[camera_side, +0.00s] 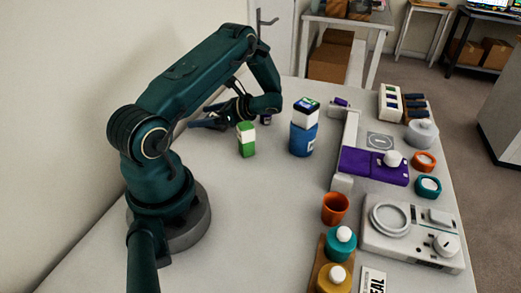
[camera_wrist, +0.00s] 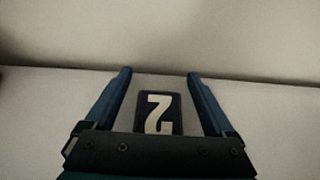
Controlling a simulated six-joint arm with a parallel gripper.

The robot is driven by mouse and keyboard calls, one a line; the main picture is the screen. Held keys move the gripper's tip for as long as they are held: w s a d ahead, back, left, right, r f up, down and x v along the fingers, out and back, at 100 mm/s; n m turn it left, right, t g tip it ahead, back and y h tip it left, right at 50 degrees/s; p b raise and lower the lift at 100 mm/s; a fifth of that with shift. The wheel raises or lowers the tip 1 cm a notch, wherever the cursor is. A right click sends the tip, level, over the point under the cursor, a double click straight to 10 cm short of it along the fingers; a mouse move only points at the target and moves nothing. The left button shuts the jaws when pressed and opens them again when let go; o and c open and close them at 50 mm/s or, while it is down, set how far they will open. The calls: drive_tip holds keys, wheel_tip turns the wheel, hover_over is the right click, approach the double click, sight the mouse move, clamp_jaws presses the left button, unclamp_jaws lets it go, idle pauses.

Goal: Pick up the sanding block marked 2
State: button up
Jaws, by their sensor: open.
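In the wrist view the sanding block marked 2 (camera_wrist: 146,103) is dark with a pale figure 2 on its face. It lies between the two blue fingers of my gripper (camera_wrist: 159,74), with a gap on each side. The palm hides its near edge. The fingers are open and hold nothing. In the side view my gripper (camera_side: 205,116) is low at the back of the table, near the wall. I cannot make out the marked block for certain in that view.
A green and white block (camera_side: 246,140) stands just in front of my gripper. A blue can (camera_side: 302,139) with a white-sided block (camera_side: 306,116) on top stands to its right. A pale low wall (camera_side: 349,135), cups and jars fill the right side. The front middle is clear.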

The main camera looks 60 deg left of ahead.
drive_tip(key=shift+s, duration=0.1)
clamp_jaws()
